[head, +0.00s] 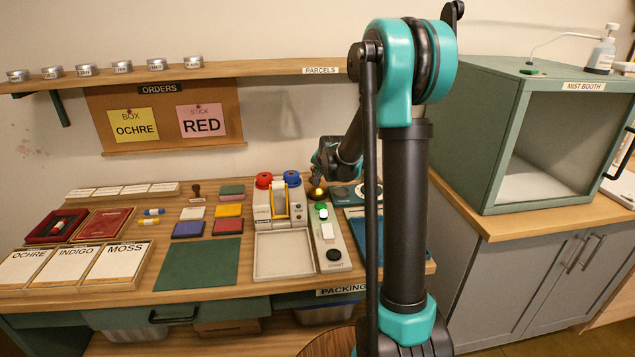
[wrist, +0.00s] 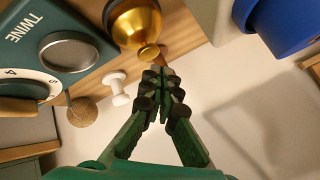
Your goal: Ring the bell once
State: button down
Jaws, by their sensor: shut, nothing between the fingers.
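The bell is a shiny brass dome (wrist: 132,24) at the top of the wrist view, with a small round knob (wrist: 148,53) on it. My gripper (wrist: 162,80) is shut and empty. Its fingertips are close to the knob in the wrist view; I cannot tell whether they touch it. In the head view my gripper (head: 324,170) is small and its fingertips are hard to make out.
A label machine with red and blue caps (head: 265,180) stands left of the bell. A large blue cap (wrist: 275,25) is at the upper right.

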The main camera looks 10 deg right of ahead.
dwell(0.7)
jog(key=shift+f, duration=0.4)
jog(key=shift+f, duration=0.6)
dwell(0.6)
dwell(0.4)
jog(key=shift+r, duration=1)
jog(key=shift+r, duration=2.55)
